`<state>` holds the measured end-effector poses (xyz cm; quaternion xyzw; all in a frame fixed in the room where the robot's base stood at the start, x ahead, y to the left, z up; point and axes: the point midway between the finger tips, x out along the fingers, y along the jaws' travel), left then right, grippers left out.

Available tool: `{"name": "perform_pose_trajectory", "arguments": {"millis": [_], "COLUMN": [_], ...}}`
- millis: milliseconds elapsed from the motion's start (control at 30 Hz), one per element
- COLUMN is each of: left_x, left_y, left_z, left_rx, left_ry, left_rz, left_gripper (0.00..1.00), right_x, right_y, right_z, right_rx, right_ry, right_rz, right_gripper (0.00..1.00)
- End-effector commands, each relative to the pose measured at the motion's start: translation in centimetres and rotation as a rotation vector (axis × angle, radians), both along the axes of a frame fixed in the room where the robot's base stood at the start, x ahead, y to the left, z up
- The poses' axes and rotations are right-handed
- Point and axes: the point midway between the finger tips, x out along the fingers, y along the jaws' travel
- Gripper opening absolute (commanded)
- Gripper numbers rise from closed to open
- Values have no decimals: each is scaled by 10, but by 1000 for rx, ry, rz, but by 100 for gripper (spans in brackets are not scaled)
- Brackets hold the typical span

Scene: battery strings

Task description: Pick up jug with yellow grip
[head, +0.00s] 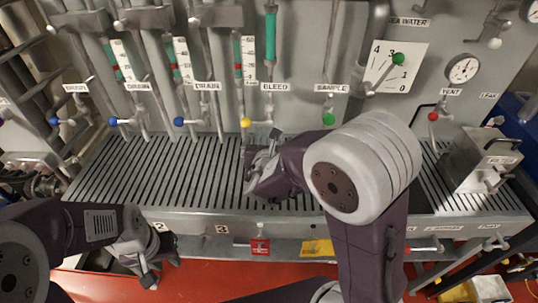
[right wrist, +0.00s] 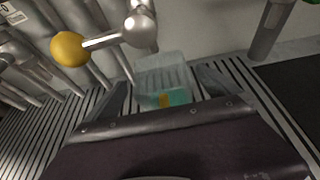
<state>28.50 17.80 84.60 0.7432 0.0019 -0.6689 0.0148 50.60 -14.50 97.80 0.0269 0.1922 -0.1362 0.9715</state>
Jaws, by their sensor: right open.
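A clear jug (right wrist: 160,72) with teal liquid low in it and a yellow strip, likely its grip, stands on the slatted grate in the right wrist view. My right gripper (right wrist: 166,88) is open, with one finger to each side of the jug in that view; I cannot tell whether they touch it. In the head view my right gripper (head: 258,166) is low over the grate below the yellow valve, and it and my arm largely hide the jug. My left gripper (head: 160,270) is empty in front of the bench, away from the jug, its fingers apart.
A yellow valve knob (right wrist: 69,49) and its metal spout (right wrist: 140,27) hang close above the jug. Blue and green valves line the wall panel. A metal box (head: 482,155) stands on the right of the grate (head: 150,170). The grate's left part is clear.

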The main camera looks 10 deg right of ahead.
Motion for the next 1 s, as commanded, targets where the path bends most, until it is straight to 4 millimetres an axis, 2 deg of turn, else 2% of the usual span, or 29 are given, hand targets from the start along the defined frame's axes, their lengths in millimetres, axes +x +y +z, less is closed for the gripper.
{"name": "perform_pose_trajectory", "arguments": {"millis": [100, 200, 433, 467, 767, 1000], "left_x": [0, 0, 0, 0, 0, 0], "left_y": [0, 0, 0, 0, 0, 0], "left_z": [-1, -2, -2, -2, -2, -1], "left_rx": [0, 0, 0, 0, 0, 0], "left_ry": [0, 0, 0, 0, 0, 0], "left_rz": [0, 0, 0, 0, 0, 0], "left_gripper": [32, 32, 32, 32, 32, 32], "right_x": [19, 29, 32, 32, 32, 32], "right_y": [-8, -10, -10, -10, -10, -10], "right_z": [-11, -15, -15, -15, -16, -14], "right_rx": [-1, 0, 1, 1, 1, 0], "right_ry": [2, 1, 1, 1, 1, -1], "right_rz": [-4, -2, -1, -1, -1, -1], "right_gripper": [100, 100, 100, 94, 11, 9]}}
